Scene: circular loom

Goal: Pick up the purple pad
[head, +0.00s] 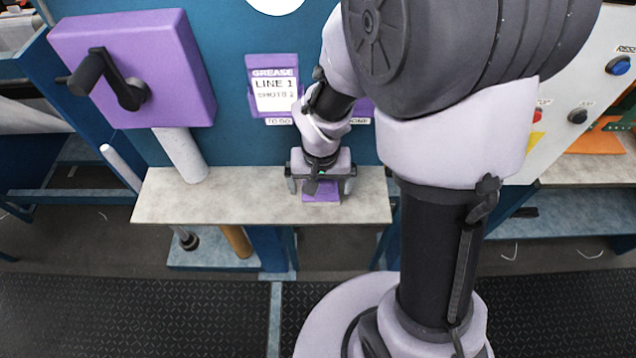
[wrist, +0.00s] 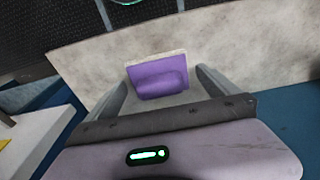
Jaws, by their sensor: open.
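The purple pad (head: 322,197) lies on the grey shelf (head: 240,204), below my gripper (head: 322,188) in the head view. My gripper hides its far part there. I cannot tell how far the fingertips are above the shelf. The gripper holds nothing.
A purple box with a black crank (head: 150,70) stands at left above the shelf. A purple holder with a "GREASE LINE 1" card (head: 275,88) is on the blue panel behind. The shelf left of the pad is bare. Buttons (head: 619,65) are at far right.

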